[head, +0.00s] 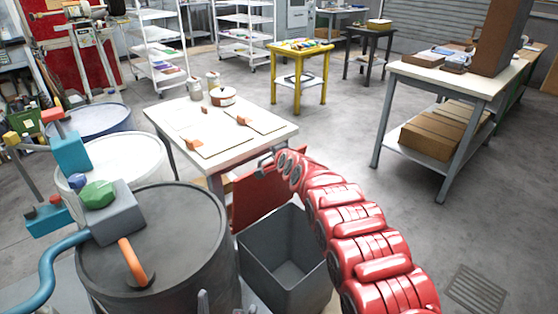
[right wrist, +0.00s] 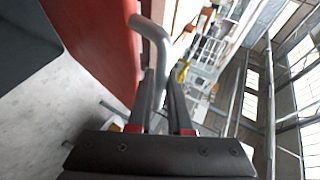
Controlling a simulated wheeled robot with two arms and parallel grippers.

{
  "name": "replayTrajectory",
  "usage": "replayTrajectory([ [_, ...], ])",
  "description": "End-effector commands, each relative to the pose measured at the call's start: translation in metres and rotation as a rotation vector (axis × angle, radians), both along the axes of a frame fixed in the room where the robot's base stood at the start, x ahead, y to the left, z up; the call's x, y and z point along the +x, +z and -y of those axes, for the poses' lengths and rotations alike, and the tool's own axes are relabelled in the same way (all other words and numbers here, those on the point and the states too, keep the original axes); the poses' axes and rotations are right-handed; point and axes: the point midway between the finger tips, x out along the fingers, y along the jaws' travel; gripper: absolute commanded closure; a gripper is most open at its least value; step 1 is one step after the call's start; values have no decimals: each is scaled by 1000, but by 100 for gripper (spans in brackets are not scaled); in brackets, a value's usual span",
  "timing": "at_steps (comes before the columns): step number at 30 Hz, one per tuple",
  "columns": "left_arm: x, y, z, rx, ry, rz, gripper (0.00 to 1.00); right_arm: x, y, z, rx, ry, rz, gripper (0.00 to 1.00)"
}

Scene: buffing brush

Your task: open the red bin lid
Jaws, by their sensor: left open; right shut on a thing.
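The grey bin (head: 285,262) stands at bottom centre, its mouth open and its inside empty. Its red lid (head: 255,197) stands raised at the bin's far side, partly hidden behind my right arm. My right gripper (head: 267,161) is at the lid's top edge. In the right wrist view, the right gripper (right wrist: 160,105) is shut on the grey bar handle (right wrist: 150,38) beside the red lid (right wrist: 95,45). My left gripper (head: 225,302) shows only as grey fingertips at the bottom edge, apart and empty, left of the bin.
A large dark drum (head: 175,240) with a grey box and orange handle stands left of the bin. A white-topped table (head: 215,150) with boards and a pot stands behind the lid. A long workbench (head: 440,78) is at the right. The floor between is clear.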

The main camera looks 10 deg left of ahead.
Motion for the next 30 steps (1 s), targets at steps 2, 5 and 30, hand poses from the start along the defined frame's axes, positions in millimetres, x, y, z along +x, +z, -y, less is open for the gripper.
replayTrajectory([
  [2, 0, -7, 0, 0, 0, 0, 0, -2, -4, -6, -2, 5, -1, 100],
  [5, 0, -11, 0, 0, 0, 0, 0, -1, -3, -9, -2, 5, -4, 100],
  [30, 0, -19, 0, 0, 0, 0, 0, 1, 0, -14, -5, 4, -5, 100],
])
